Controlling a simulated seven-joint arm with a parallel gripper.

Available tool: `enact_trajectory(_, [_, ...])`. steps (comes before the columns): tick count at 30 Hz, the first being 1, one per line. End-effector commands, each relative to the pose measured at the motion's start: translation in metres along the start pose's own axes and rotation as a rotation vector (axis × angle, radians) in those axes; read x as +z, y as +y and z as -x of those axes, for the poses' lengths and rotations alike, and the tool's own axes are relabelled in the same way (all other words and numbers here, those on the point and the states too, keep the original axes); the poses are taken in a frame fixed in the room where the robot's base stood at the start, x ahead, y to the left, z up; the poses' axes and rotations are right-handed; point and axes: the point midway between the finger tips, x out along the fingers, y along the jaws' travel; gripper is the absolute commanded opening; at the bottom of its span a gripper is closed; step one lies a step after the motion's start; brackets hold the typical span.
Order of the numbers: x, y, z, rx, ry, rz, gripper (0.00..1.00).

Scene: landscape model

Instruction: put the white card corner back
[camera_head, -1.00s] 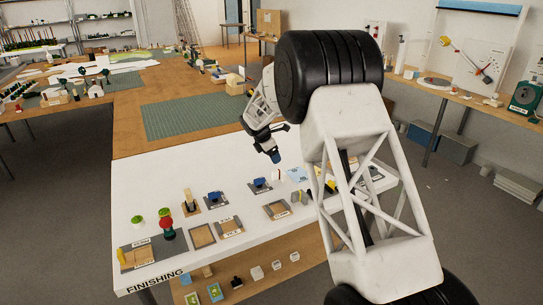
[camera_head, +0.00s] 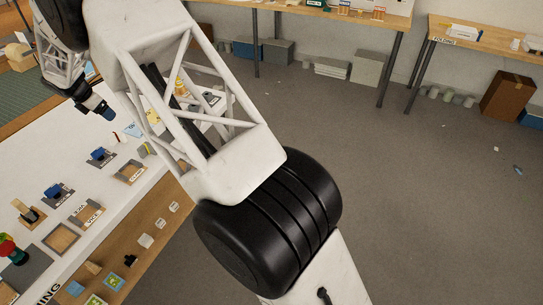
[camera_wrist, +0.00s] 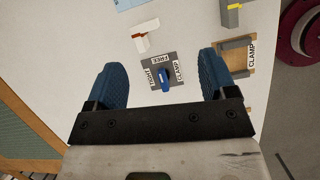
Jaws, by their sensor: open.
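A small white angular piece with a reddish-brown end (camera_wrist: 146,38), possibly the white card corner, lies on the white table in the wrist view. It is ahead of my gripper (camera_wrist: 160,62), up and slightly left of the gap between the fingers. My gripper's blue fingers are spread wide with nothing between them. In the head view my gripper (camera_head: 98,107) is above the table's far side. I cannot tell where the corner's own place is.
A wooden tray labelled CLAMP (camera_wrist: 238,58) and a grey-and-yellow block (camera_wrist: 231,15) are to the right. A blue sheet (camera_wrist: 126,4) lies at the top. In the head view, several trays and blue-topped fixtures stand along the white table (camera_head: 75,150). Open floor lies right.

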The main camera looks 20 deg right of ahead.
Motion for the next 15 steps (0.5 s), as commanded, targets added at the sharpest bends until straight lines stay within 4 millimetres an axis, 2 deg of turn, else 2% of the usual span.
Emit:
enact_trajectory(1, [0.012, -0.011, 0.010, 0.001, 0.004, -0.034, 0.78])
enact_trajectory(6, [0.045, -0.050, 0.035, -0.004, 0.022, -0.169, 0.78])
enact_trajectory(15, [0.097, -0.128, 0.079, -0.015, 0.052, -0.415, 0.78])
